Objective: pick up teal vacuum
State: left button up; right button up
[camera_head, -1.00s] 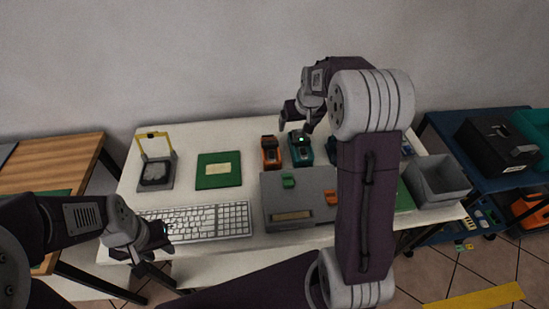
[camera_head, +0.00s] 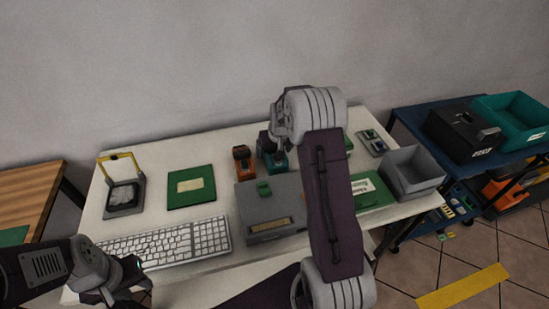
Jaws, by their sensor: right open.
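The teal vacuum (camera_head: 277,163) stands on the white table, behind the grey box and just right of a similar orange tool (camera_head: 242,158). Its upper part is covered by my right gripper (camera_head: 267,146). My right gripper is open and down at the vacuum's top, partly hidden behind my own wrist; I cannot tell whether it touches. My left gripper (camera_head: 128,283) is low at the front left, below the keyboard and away from the vacuum. Its fingers are too dark and overlapped to read.
A grey box (camera_head: 270,226) with a green piece (camera_head: 264,188) on it lies in front of the vacuum. A keyboard (camera_head: 165,242), green board (camera_head: 191,187) and yellow-handled device (camera_head: 124,190) are left. A grey bin (camera_head: 411,172) stands right. The table behind the orange tool is clear.

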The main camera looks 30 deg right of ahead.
jog(key=shift+x, duration=1.15)
jog(key=shift+r, duration=0.15)
jog(key=c, duration=1.8)
notch_tip(320, 180, up, 10)
jog(key=shift+w+p, duration=0.1)
jog(key=shift+p, duration=0.4)
jog(key=shift+c, duration=0.2)
jog(key=shift+d, duration=0.1)
